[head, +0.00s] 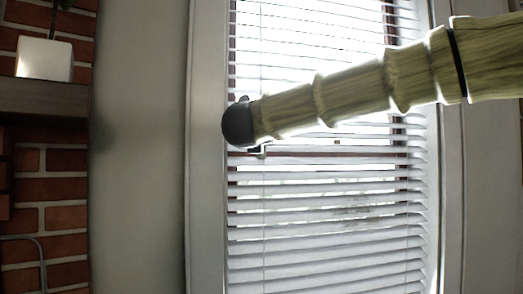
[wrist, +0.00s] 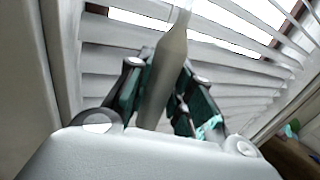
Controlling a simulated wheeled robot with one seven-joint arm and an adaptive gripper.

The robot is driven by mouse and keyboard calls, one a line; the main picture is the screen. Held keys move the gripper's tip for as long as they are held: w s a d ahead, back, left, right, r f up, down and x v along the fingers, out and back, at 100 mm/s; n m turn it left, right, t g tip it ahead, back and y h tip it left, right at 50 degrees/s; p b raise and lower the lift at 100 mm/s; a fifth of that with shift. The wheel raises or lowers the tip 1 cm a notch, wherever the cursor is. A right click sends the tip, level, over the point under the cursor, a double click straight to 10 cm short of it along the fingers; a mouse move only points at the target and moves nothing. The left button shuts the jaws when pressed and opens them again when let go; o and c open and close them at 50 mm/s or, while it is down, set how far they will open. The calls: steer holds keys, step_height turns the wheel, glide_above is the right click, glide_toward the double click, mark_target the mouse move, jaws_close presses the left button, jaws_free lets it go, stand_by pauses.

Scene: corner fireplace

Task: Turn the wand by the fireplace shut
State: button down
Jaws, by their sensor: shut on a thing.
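The wand (wrist: 166,72) is a smooth grey rod, wider at its lower end, standing between my fingers in the wrist view. My gripper (wrist: 160,92) is shut on it, with a dark finger on each side. In the head view the dark end of my arm is in front of the left side of the blind, and the wand cannot be made out there. The white window blind (head: 320,215) has level slats with gaps. Bright daylight comes between the upper slats, and strips of outdoors show between the lower ones. The blind also fills the back of the wrist view (wrist: 240,105).
The brick fireplace (head: 52,220) with a dark mantel (head: 45,98) is at the far left. A white plant pot (head: 45,60) stands on the mantel. A grey wall (head: 140,180) and the white window frame (head: 205,200) lie between fireplace and blind.

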steer(key=n+y+b, duration=0.1)
steer(key=y, duration=0.1)
steer(key=n+y, duration=0.1)
steer(key=shift+d+f+y+b, duration=0.1)
steer(key=shift+f+y+b, duration=0.1)
steer(key=shift+y+b, duration=0.2)
steer(key=n+y, duration=0.2)
steer(key=y, duration=0.1)
steer(key=shift+r+n+y, duration=0.15)
steer(key=shift+n+y, duration=0.25)
steer(key=n+g+y+p, duration=0.1)
steer(key=y, duration=0.1)
steer(key=n+g+y+p, duration=0.1)
steer(key=y+p, duration=0.1)
steer(key=shift+r+n, duration=0.2)
steer(key=shift+n, duration=0.2)
steer(key=n+g+y+p, duration=0.1)
steer(key=y+p, duration=0.1)
steer(key=shift+n+g+p, duration=0.3)
steer(key=shift+g+p, duration=0.1)
steer(key=shift+f+n+y+p, duration=0.2)
steer(key=shift+n+y+p, duration=0.1)
steer(key=shift+y, duration=0.1)
steer(key=c, duration=1.2)
jaws_free()
steer(key=shift+c, duration=0.2)
steer(key=shift+s, duration=0.1)
steer(key=v, duration=1.1)
steer(key=shift+s+d, duration=0.25)
steer(key=shift+d, duration=0.05)
